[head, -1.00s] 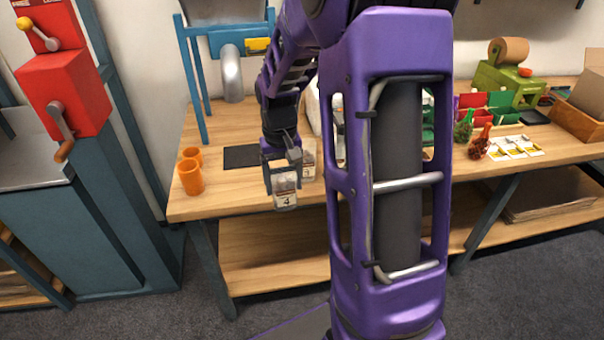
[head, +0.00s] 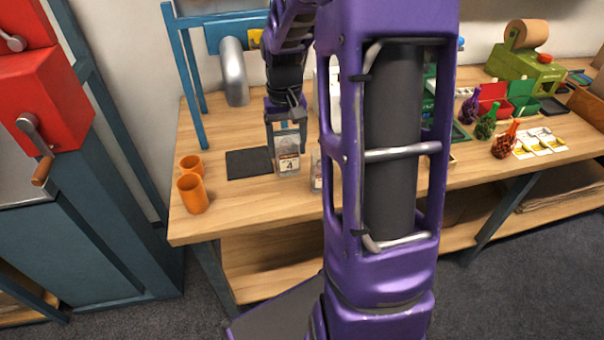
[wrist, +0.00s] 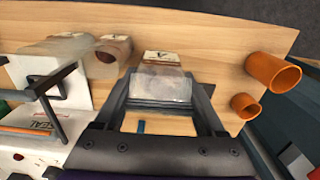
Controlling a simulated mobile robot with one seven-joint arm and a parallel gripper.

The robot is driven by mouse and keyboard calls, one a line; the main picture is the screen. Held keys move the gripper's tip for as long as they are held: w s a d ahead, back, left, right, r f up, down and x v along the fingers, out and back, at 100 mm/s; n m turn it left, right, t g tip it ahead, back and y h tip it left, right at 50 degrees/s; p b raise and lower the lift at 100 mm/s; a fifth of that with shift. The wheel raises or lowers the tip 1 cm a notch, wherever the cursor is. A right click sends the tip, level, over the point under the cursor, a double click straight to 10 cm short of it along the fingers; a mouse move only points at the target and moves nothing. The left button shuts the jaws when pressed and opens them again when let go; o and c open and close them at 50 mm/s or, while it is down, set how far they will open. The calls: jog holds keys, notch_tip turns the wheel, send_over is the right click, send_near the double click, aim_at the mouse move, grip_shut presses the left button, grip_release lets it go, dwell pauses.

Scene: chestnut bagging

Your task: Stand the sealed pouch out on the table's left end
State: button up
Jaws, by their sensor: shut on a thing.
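My gripper (head: 287,143) is shut on a clear pouch (head: 289,163) with a white label reading 4. The pouch hangs upright below the fingers, just right of a dark mat; I cannot tell whether its base touches the table. In the wrist view the pouch (wrist: 160,84) sits between the fingertips of my gripper (wrist: 163,104), its label toward the table's edge.
Another labelled pouch (head: 316,170) stands to the right, partly hidden by my arm. The dark mat (head: 248,163) lies left of the held pouch. A blue frame (head: 183,75) with a grey spout stands behind. Red cranked machinery (head: 48,100) is left of the table.

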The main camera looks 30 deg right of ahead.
aim_at(286, 129)
notch_tip(286, 129, down, 8)
jog(key=shift+s+r+b, duration=0.1)
jog(key=shift+r+b, duration=0.05)
jog(key=shift+b, duration=0.3)
jog(key=o, duration=1.4)
notch_tip(286, 129, up, 12)
jog(key=shift+p, duration=0.85)
